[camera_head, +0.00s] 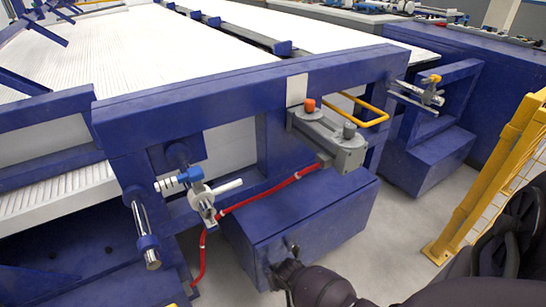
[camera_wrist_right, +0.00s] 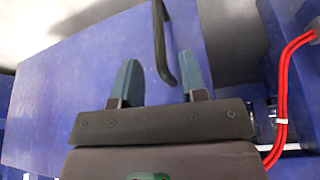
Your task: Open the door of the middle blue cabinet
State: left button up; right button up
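The middle blue cabinet (camera_head: 310,215) stands under the blue frame, and its front appears closed in the head view. It also fills much of the right wrist view (camera_wrist_right: 85,80). A black bar handle (camera_wrist_right: 160,32) runs from the top of the right wrist view down between the fingertips. My right gripper (camera_wrist_right: 158,62) is open, with one teal finger on each side of the handle's lower part. I cannot tell whether either finger touches it. In the head view my right gripper (camera_head: 288,268) is at the cabinet's front, partly hidden by my dark wrist. My left gripper is not in view.
A red hose (camera_head: 265,197) runs along the frame above the cabinet and down its left side. A yellow fence (camera_head: 497,175) stands at the right. Another blue cabinet (camera_head: 430,160) is further back right. Grey floor (camera_head: 390,240) is clear between cabinet and fence.

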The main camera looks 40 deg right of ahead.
jog(key=shift+b+x, duration=1.2)
jog(key=shift+x, duration=1.35)
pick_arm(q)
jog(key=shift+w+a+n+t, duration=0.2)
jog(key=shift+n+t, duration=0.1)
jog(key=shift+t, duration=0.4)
pick_arm(e)
jog(key=shift+w, duration=0.1)
jog(key=shift+c, duration=0.4)
grip_shut()
